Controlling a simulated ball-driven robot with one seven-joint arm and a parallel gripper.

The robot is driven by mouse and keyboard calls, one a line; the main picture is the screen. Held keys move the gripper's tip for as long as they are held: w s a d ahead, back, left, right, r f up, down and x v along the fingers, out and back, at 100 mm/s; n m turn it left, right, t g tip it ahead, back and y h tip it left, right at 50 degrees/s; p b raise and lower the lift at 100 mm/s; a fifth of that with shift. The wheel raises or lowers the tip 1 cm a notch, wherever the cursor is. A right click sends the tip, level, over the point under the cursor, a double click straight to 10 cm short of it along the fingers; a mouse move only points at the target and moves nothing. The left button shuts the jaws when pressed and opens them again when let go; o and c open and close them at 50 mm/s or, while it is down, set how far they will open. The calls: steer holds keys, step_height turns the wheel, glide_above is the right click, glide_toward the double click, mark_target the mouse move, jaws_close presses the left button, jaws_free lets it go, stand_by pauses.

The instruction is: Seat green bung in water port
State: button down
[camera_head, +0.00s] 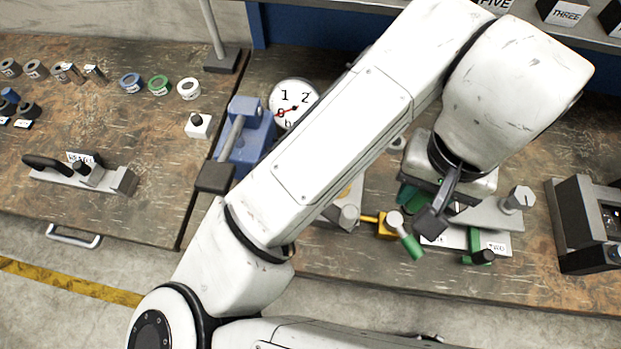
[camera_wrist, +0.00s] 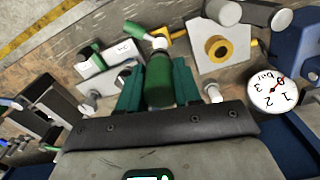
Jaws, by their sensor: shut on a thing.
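My gripper (camera_wrist: 157,88) is shut on the green bung (camera_wrist: 158,78), a green cylinder held between its two teal fingers in the wrist view. In the head view my wrist hides the bung, and only a little of the green gripper (camera_head: 412,196) shows. The bung's far end points toward a white ball joint with a green handle (camera_wrist: 135,28) and yellow stem. A pale plate with a yellow ring around a dark centre (camera_wrist: 217,48) stands to the right of the bung, apart from it. I cannot tell which fitting is the water port.
A labelled plate with a green clamp (camera_head: 476,243) lies near the bench front. A dark grey machine (camera_head: 580,225) stands at the right. A round dial (camera_head: 294,103) and a blue fixture (camera_head: 246,135) stand left of my arm. The left bench holds rings and small blocks.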

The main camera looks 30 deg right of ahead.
steer(key=shift+w+a+f, duration=0.1)
steer(key=shift+w+a, duration=0.15)
steer(key=shift+a, duration=0.05)
steer(key=shift+w+a+f, duration=0.55)
steer(key=shift+w+f, duration=1.55)
steer(key=shift+w, duration=0.05)
steer(key=shift+w+a+f, duration=0.55)
steer(key=shift+w+f, duration=1.6)
steer(key=shift+w, duration=0.05)
steer(key=shift+w+a+f, duration=0.55)
steer(key=shift+w+f, duration=1.55)
steer(key=shift+w, duration=0.05)
steer(key=shift+f, duration=0.1)
steer(key=shift+f, duration=0.15)
steer(key=c, duration=0.8)
jaws_free()
